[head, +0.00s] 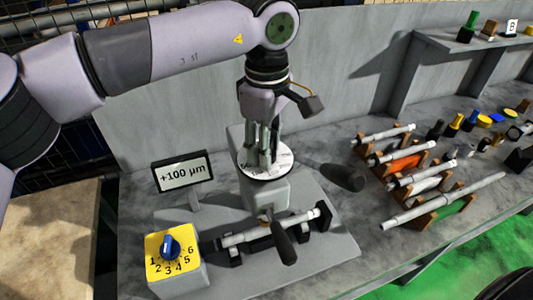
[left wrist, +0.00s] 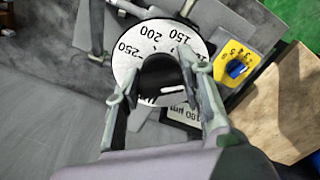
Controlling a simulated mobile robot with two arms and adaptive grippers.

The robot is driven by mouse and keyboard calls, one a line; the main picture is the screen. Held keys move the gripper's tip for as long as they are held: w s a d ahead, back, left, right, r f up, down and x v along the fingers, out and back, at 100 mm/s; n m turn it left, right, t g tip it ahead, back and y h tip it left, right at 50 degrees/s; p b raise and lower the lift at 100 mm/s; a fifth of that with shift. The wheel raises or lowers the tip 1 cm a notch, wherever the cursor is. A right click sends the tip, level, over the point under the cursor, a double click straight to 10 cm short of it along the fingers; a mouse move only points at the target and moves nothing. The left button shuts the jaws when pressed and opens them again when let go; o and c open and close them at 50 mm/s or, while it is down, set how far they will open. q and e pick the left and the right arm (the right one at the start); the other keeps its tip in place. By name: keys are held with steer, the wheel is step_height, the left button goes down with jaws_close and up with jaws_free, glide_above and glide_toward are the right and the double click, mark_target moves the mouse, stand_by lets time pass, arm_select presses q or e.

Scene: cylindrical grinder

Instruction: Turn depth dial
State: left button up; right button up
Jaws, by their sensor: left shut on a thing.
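The depth dial (head: 285,160) is a white disc with black numbers on top of the grey grinder unit (head: 266,192). In the left wrist view the dial (left wrist: 130,62) shows 150, 200 and 250 around a black centre knob (left wrist: 162,76). My left gripper (head: 263,158) points down at the dial, its fingers on either side of the knob and shut on it. In the head view the fingers hide the knob. A small display (head: 183,172) beside the unit reads "+100 µm". My right gripper does not show.
A yellow selector box with a blue knob (head: 170,246) stands at the front left. Racks with shafts (head: 405,180) stand on the right. A grey wall rises behind.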

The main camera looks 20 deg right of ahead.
arm_select(q)
steer(key=shift+n+b, duration=0.55)
steer(key=shift+n, duration=0.25)
steer(key=o, duration=1.1)
steer(key=shift+r, duration=0.1)
step_height(320, 180, up, 12)
steer(key=shift+f, duration=0.1)
